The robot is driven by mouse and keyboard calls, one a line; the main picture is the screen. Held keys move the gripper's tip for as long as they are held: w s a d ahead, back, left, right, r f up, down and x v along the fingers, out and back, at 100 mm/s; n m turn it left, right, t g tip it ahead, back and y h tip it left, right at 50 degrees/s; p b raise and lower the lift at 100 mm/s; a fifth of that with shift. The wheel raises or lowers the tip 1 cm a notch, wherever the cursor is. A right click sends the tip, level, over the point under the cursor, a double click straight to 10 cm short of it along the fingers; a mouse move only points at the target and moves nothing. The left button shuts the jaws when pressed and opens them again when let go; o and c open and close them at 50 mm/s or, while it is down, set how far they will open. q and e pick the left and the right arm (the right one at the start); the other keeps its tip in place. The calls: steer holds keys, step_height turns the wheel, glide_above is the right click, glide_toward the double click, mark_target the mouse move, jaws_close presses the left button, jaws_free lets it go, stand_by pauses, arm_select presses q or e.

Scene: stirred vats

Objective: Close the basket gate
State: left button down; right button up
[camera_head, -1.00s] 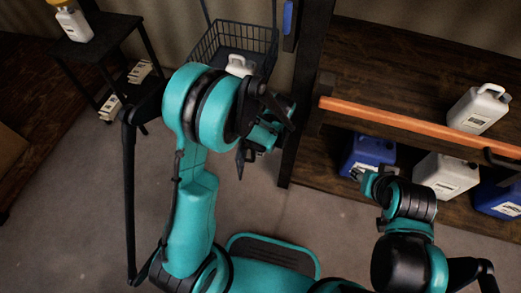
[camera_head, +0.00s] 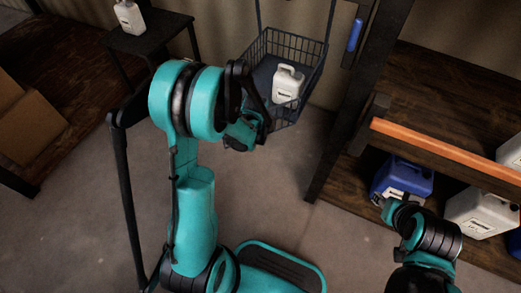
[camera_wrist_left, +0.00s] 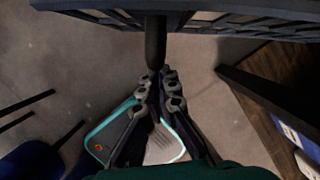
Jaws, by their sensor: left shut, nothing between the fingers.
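A dark wire basket (camera_head: 262,51) hangs beyond my left arm in the head view, with a white jug (camera_head: 288,82) standing in it. Its dark underside shows across the top of the left wrist view (camera_wrist_left: 215,27). I cannot make out which part is the gate, or whether it is open. My left gripper (camera_wrist_left: 158,80) is shut and empty, below the basket in that view, its tips close to a dark rod (camera_wrist_left: 155,42); I cannot tell if they touch. In the head view the arm partly hides it. My right gripper (camera_head: 389,207) is near the lower shelf, its fingers too small to read.
A shelf rack with an orange beam (camera_head: 440,150) stands at right, holding a blue canister (camera_head: 400,180) and a white canister (camera_head: 480,212). A dark side table (camera_head: 150,38) with a white bottle (camera_head: 129,16) is at back left. Floor between them is clear.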

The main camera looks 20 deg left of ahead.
arm_select(q)
steer(key=w+a+p, duration=0.1)
steer(key=w+a, duration=1.2)
steer(key=w, duration=0.5)
steer(key=shift+a, duration=0.25)
steer(key=shift+w+r, duration=0.1)
steer(key=shift+r, duration=0.05)
